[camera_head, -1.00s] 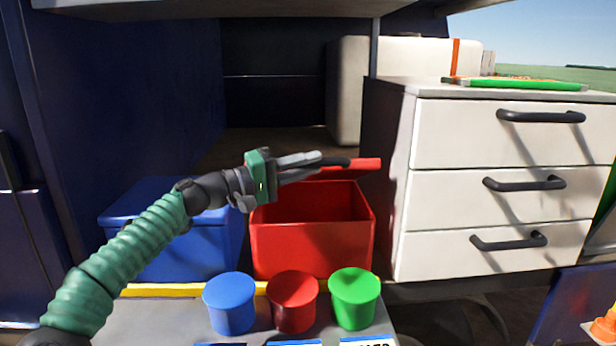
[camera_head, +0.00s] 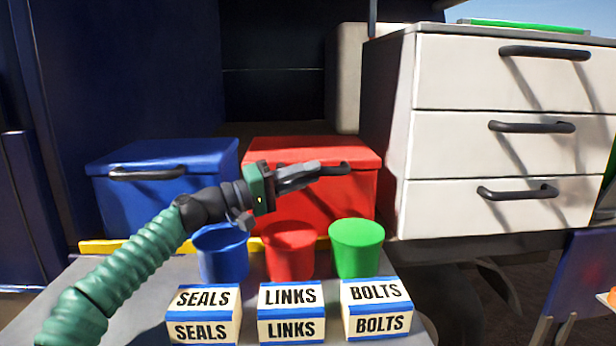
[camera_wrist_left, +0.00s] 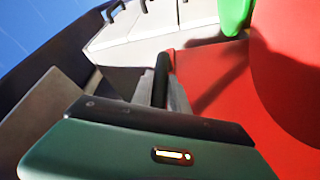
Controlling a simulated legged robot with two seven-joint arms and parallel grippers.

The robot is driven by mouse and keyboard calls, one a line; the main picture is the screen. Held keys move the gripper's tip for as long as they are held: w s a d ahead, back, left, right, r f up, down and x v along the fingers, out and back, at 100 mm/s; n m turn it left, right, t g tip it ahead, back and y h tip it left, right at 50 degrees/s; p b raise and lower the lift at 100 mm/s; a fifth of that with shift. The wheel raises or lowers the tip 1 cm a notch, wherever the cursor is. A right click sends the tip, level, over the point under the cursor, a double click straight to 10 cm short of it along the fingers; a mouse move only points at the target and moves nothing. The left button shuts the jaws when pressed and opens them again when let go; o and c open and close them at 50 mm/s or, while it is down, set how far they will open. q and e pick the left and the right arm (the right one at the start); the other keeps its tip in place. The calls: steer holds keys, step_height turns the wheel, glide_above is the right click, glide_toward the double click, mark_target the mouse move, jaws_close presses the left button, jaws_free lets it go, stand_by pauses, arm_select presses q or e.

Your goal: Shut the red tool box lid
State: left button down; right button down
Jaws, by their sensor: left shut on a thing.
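The red tool box (camera_head: 355,197) stands behind the cups in the head view. Its red lid (camera_head: 262,152) lies down over the box opening, and the inside is hidden. The lid's dark handle (camera_head: 338,169) is at the front edge. My left gripper (camera_head: 312,174) is in front of the box, with its fingers shut on the handle. In the left wrist view the dark handle (camera_wrist_left: 164,72) shows between the fingers, with red surface to the right. My right gripper is out of view.
A shut blue box (camera_head: 130,205) stands to the left. Blue (camera_head: 223,258), red (camera_head: 290,257) and green (camera_head: 357,254) cups stand in front, behind labelled boxes (camera_head: 291,313). A white drawer cabinet (camera_head: 480,150) with dark handles is close on the right.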

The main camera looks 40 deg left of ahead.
arm_select(q)
steer(key=shift+f, duration=0.6)
steer(key=c, duration=1.6)
jaws_free()
steer(key=o, duration=0.3)
steer(key=shift+w+a+f, duration=0.1)
steer(key=shift+a, duration=0.05)
steer(key=shift+r, duration=0.2)
